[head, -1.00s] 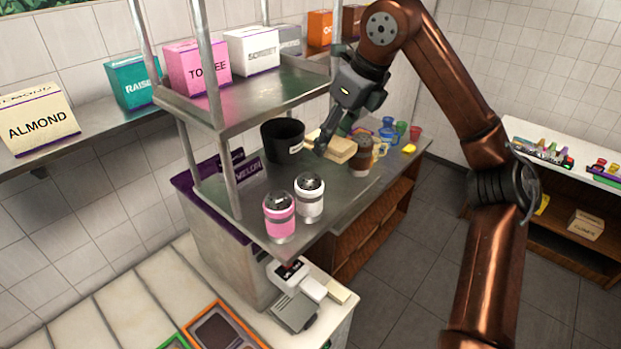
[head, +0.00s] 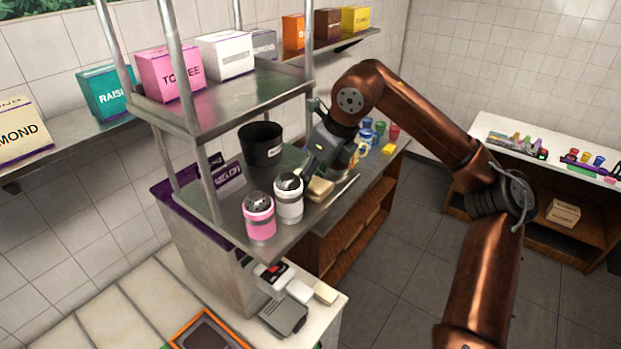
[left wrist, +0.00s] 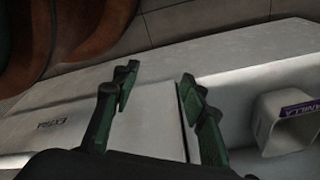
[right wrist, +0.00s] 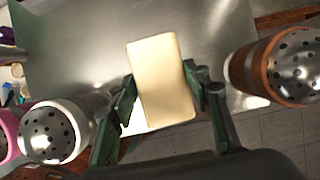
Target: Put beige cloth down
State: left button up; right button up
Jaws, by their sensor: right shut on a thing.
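The beige cloth (right wrist: 162,80) is a folded pale block between the fingers of my right gripper (right wrist: 163,92) in the right wrist view. In the head view the cloth (head: 320,190) is at the steel counter, just right of the white shaker (head: 289,200), under my right gripper (head: 314,172). My right gripper is shut on it. I cannot tell whether the cloth touches the counter. My left gripper (left wrist: 157,88) is open and empty over a pale surface in the left wrist view; it is not in the head view.
A pink shaker (head: 259,218) stands left of the white one. A brown shaker (right wrist: 280,68) is right of the cloth in the right wrist view. A black container (head: 261,145) stands farther back. Shelf posts (head: 188,120) rise at the left. The counter's front edge is close.

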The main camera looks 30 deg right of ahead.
jog(key=shift+s, duration=0.15)
jog(key=o, duration=0.8)
jog(key=shift+w+a+f, duration=0.1)
jog(key=shift+w+f, duration=0.1)
jog(key=shift+w, duration=0.3)
jog(key=o, duration=0.3)
jog(key=shift+s+r, duration=0.1)
jog(key=shift+s, duration=0.2)
jog(key=shift+w, duration=0.15)
jog(key=shift+r, duration=0.15)
pick_arm(q)
jog(key=shift+s+f+b, duration=0.25)
jog(key=shift+s+f, duration=0.05)
jog(key=shift+s, duration=0.3)
jog(key=shift+s+f+b, duration=0.2)
jog(key=shift+s+f, duration=0.05)
jog(key=shift+s, duration=0.35)
pick_arm(e)
jog(key=v, duration=1.2)
